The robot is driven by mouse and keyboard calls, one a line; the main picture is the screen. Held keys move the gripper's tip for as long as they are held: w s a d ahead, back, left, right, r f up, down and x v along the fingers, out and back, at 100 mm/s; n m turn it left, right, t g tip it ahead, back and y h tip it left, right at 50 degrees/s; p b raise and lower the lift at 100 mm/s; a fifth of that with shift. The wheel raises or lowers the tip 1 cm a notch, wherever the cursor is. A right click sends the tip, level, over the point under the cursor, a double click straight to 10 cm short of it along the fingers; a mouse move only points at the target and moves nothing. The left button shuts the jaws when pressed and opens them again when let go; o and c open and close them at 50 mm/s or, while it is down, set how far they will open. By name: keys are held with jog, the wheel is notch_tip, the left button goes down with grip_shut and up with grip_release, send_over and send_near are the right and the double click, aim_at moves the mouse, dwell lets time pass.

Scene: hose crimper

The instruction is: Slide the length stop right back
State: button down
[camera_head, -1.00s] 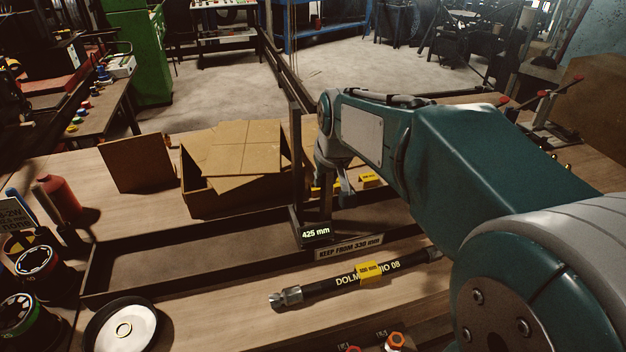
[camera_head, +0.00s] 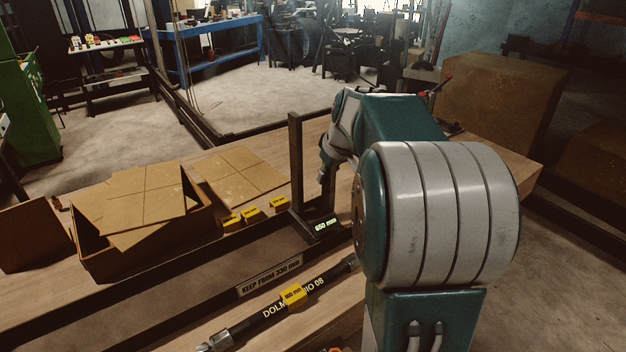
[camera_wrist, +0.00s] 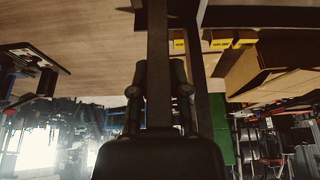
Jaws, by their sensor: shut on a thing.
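The length stop (camera_head: 296,165) is a dark upright post on a foot that sits on the dark rails along the bench. Its small lit display (camera_head: 326,224) appears to read 650 mm. My gripper (camera_head: 325,175) is at the stop's upright handle, right of the tall post, partly hidden by my arm. In the wrist view, my gripper's two fingers (camera_wrist: 159,75) lie either side of the dark upright bar (camera_wrist: 157,35) and are shut on it. The far right end of the rails is hidden behind my arm.
A black hose (camera_head: 256,320) with a yellow tag lies in front of the rails, near a "KEEP FROM 330 mm" label (camera_head: 270,276). An open cardboard box (camera_head: 150,240), a flat cardboard sheet (camera_head: 240,175) and yellow tags (camera_head: 250,214) lie behind the rails.

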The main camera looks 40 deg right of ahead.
jog(key=shift+d+f, duration=0.15)
jog(key=c, duration=0.6)
grip_release()
jog(key=v, duration=1.2)
jog(key=shift+w, duration=0.1)
jog(key=s+a+f, duration=0.2)
jog(key=s+a, duration=0.2)
jog(key=a, duration=0.5)
jog(key=s+a+f, duration=0.2)
jog(key=s+a, duration=0.1)
jog(key=a, duration=0.5)
jog(key=s+a+f+t, duration=0.1)
jog(key=s+a+f, duration=0.6)
jog(key=s, duration=0.3)
jog(key=shift+a+f, duration=0.4)
jog(key=shift+a, duration=0.3)
